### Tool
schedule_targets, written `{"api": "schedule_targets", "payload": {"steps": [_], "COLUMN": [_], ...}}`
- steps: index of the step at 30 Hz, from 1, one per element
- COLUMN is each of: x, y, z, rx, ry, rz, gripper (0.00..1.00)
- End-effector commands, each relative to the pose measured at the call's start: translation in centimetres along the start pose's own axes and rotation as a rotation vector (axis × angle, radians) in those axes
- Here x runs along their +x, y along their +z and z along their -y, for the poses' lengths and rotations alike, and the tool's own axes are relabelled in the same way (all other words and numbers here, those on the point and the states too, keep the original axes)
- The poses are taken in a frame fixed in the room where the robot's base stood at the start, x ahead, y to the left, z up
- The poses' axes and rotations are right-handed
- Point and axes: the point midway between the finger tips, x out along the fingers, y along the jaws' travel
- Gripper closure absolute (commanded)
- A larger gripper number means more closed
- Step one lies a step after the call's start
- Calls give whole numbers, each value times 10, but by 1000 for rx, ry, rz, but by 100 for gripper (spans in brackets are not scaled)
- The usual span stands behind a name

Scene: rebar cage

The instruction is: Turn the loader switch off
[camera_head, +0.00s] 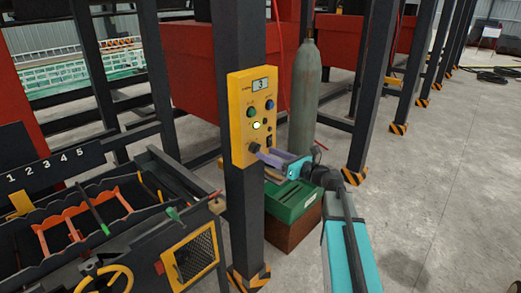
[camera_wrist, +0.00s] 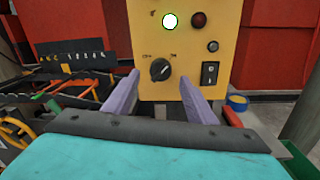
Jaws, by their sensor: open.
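The yellow control panel (camera_head: 240,112) is fixed to a dark upright post. A black rotary knob (camera_head: 254,147) sits low on it. In the wrist view the knob (camera_wrist: 160,70) has small labels above it on both sides, and its mark seems to lean to the upper right. A black rocker switch (camera_wrist: 210,74) is to its right; which control is the loader switch I cannot read. A lamp (camera_wrist: 170,21) glows white-green. My gripper (camera_wrist: 160,86) is open and empty, its purple fingers on either side below the knob. Contact cannot be told.
A green box (camera_head: 296,203) stands beneath my gripper, with a grey gas cylinder (camera_head: 303,100) behind. A rack with numbered slots (camera_head: 90,210) is at the left. Red bins stand behind the post.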

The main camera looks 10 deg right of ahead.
Motion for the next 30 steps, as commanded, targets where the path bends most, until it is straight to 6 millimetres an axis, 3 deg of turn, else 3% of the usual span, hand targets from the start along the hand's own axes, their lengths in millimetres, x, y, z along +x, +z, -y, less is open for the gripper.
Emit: {"api": "schedule_targets", "payload": {"steps": [3, 9, 22, 30], "x": [18, 36, 40, 40], "y": [2, 0, 0, 0], "z": [0, 1, 0, 0], "rx": [0, 0, -1, -1], "ry": [1, 0, -1, 0], "rz": [-1, -1, 0, 0], "gripper": [49, 49, 49, 90]}}
